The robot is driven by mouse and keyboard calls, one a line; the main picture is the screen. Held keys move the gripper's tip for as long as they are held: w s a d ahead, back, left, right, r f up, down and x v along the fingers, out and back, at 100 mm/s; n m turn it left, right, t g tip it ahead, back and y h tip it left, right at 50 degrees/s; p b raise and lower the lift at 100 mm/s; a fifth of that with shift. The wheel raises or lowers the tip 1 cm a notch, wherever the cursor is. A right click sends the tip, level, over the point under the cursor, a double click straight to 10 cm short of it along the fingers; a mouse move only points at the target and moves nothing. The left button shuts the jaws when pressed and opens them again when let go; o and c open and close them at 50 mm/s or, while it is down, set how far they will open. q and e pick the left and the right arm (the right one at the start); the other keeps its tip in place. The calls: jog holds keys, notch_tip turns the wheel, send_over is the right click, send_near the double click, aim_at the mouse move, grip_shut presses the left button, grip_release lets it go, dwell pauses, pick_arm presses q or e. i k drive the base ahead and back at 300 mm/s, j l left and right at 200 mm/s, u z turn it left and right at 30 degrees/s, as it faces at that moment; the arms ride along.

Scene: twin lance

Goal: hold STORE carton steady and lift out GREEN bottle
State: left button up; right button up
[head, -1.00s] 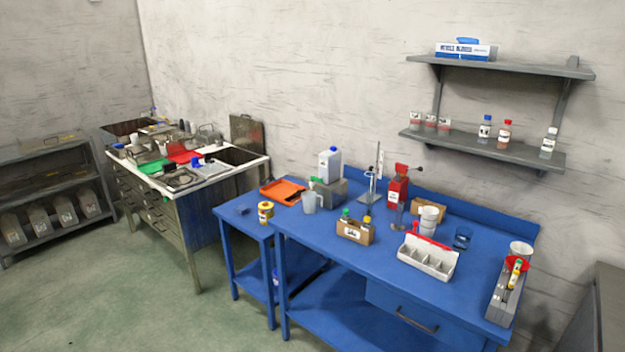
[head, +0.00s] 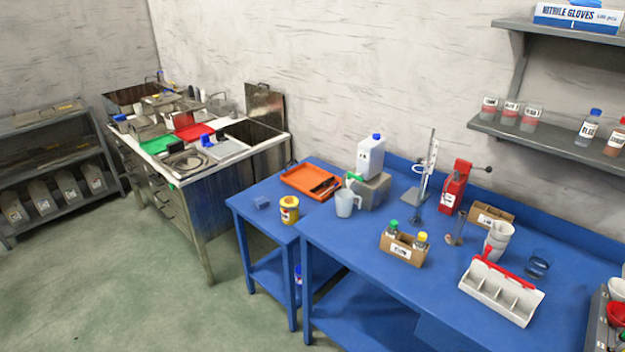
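A small brown carton (head: 402,250) with a white label stands on the blue workbench; the label's writing is too small to read. A bottle with a green cap (head: 393,227) stands in its left part. A bottle with a yellow cap (head: 421,240) stands in its right part. A second brown carton (head: 492,215) with a label stands farther back, behind the white cups; its label is also unreadable, and I see no bottle tops in it. Neither of my grippers shows in the head view.
A white divided caddy with a red handle (head: 502,289) stands right of the front carton. A grey jug (head: 346,204), a white canister (head: 370,157) and an orange tray (head: 311,181) are to the left. A red press (head: 455,187) stands behind. The bench's front left is clear.

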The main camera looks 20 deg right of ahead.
aim_at(392, 232)
jog(key=i+j+u, duration=0.1)
jog(key=i+u, duration=0.25)
jog(key=i, duration=0.35)
jog(key=i+u, duration=0.35)
jog(key=i, duration=0.4)
jog(key=i+z, duration=0.35)
jog(key=i, duration=0.25)
jog(key=i+j+z, duration=0.35)
jog(key=i, duration=0.25)
jog(key=l+z, duration=0.1)
jog(key=z, duration=1.65)
